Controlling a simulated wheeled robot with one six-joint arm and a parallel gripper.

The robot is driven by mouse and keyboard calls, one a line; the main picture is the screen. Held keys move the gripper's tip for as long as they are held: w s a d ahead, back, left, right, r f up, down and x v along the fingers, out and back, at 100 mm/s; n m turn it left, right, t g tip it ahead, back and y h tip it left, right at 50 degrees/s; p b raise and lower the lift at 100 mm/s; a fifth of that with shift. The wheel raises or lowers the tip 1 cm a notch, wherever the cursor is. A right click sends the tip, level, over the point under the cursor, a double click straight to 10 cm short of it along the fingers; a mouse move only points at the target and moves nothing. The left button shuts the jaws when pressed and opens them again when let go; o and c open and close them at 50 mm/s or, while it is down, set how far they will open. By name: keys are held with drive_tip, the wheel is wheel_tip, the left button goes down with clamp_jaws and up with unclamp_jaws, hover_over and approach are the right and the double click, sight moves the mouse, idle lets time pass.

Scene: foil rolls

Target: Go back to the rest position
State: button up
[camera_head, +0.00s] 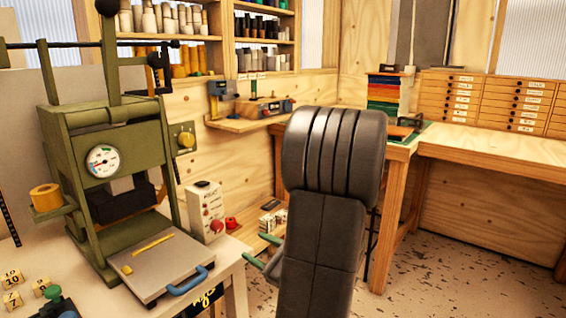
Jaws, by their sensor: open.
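My dark grey arm rises in the middle of the view, with a large rounded joint at its top. My gripper (255,248) shows only in part behind the lower arm link. Its two green fingers point left and stand apart, with nothing seen between them. The fingers appear to the right of the press table; the rest of the gripper is hidden by the arm.
A green press (100,160) with a gauge stands on the left table, holding a yellow roll (46,197). A control box (205,210) stands beside it. Shelves (220,38) hold several foil rolls. A wooden bench (490,155) with drawers (490,100) is right. Speckled floor (440,270) is clear.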

drive_tip(key=shift+n, duration=1.1)
drive_tip(key=shift+a, duration=0.1)
